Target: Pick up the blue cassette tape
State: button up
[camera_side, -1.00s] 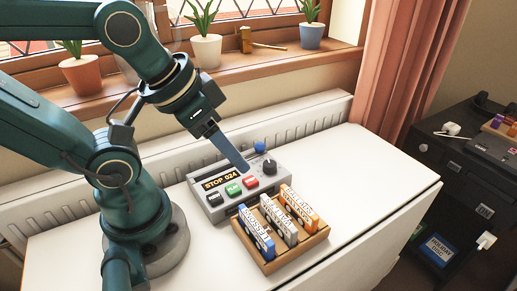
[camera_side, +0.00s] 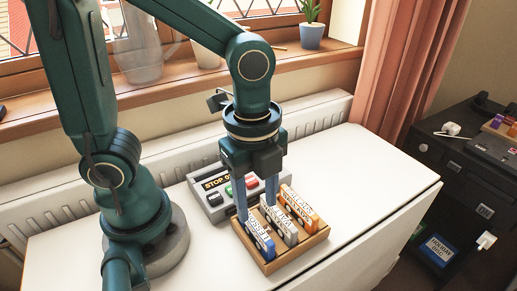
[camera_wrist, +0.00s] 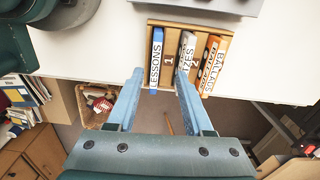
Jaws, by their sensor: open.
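The blue cassette tape (camera_side: 258,241), with a white label, stands on edge in a wooden rack (camera_side: 285,262) on the white table. My gripper (camera_side: 256,205) points down over the rack's left part, open and empty. In the wrist view my gripper (camera_wrist: 159,74) has one finger left of the blue tape and the other to its right, close to the grey tape (camera_wrist: 187,52). I cannot tell how far the fingertips are above the tapes.
An orange tape (camera_side: 304,211), labelled BALLADS in the wrist view, stands at the rack's right. A grey tape deck (camera_side: 208,192) with a display and buttons sits behind the rack, partly hidden by my gripper. The white table (camera_side: 375,185) is clear to the right.

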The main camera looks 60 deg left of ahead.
aim_at(255, 223)
jog(key=shift+s+d+f, duration=0.15)
jog(key=shift+s+f, duration=0.15)
jog(key=shift+f, duration=2.55)
grip_shut()
